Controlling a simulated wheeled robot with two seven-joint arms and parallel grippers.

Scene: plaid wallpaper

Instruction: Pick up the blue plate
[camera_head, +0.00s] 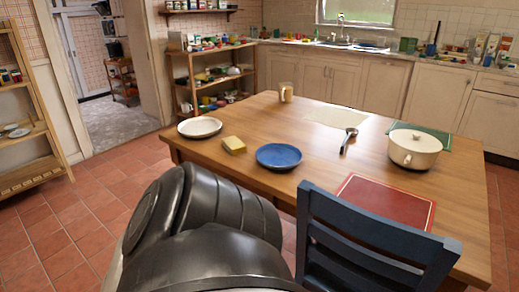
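The blue plate (279,156) lies flat on the wooden table (225,112), near its front edge. Nothing rests on the plate and it is fully visible. A black arm link of mine fills the lower middle of the head view, in front of the table and below the plate. Neither of my grippers shows in this view.
A yellow sponge (234,145) and a white plate (200,127) lie left of the blue plate. A ladle (348,140), a white pot (414,149) and a red mat (386,203) are to its right. A blue chair (370,240) stands at the table's front.

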